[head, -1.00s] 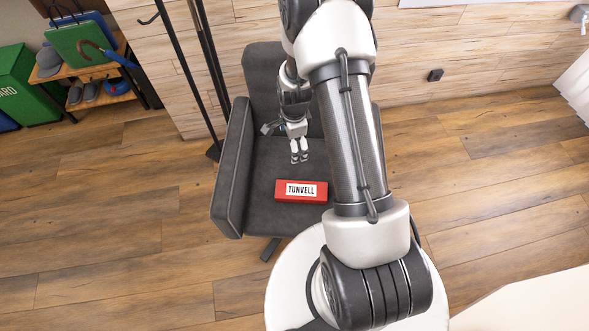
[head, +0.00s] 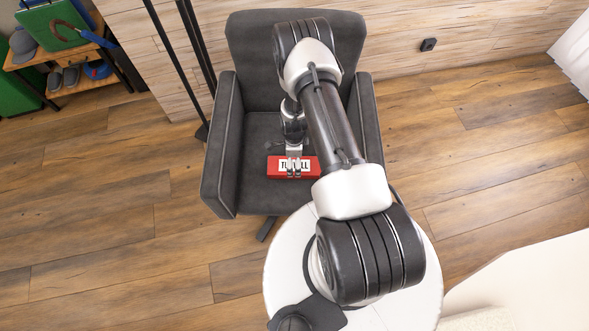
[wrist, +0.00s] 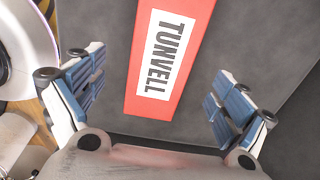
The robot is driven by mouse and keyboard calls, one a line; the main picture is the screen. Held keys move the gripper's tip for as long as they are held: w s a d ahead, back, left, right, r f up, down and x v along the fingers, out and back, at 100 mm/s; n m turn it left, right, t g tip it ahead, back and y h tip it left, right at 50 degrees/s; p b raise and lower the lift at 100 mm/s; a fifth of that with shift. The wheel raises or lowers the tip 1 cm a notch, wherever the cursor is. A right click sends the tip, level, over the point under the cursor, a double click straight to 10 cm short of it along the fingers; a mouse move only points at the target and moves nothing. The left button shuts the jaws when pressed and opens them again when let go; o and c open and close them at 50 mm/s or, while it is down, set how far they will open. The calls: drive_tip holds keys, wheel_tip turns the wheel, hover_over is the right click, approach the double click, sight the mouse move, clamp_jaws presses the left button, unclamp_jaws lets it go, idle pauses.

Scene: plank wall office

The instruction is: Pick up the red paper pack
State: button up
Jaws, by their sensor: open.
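The red paper pack (head: 276,166) is a flat box with a white label reading TUNVELL, lying on the seat of a dark grey armchair (head: 222,150). In the wrist view the pack (wrist: 150,104) runs from the top edge to the middle of the picture. My gripper (head: 294,172) appears over the pack in the head view and covers part of its label. In the wrist view my gripper (wrist: 158,98) is open, one finger on each side of the pack, with grey seat visible between each finger and the pack. Its height above the pack is hard to judge.
The chair's armrests (head: 222,130) stand on both sides of the seat, and its backrest (head: 250,45) rises behind. Dark poles (head: 180,60) stand left of the chair. A shelf (head: 65,80) with a hat and shoes is at far left. Wooden floor is open at right.

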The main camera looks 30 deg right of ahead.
sight(294, 165)
drive_tip(key=shift+w+d+f+b, duration=0.1)
drive_tip(key=shift+f+b, duration=0.65)
drive_tip(key=shift+f, duration=0.8)
drive_tip(key=shift+d+f+b, duration=0.1)
drive_tip(key=shift+f+b, duration=0.6)
drive_tip(key=shift+f, duration=0.85)
drive_tip(key=shift+c, duration=0.2)
drive_tip(key=shift+r, duration=0.1)
drive_tip(key=c, duration=1.4)
drive_tip(key=shift+c, duration=0.2)
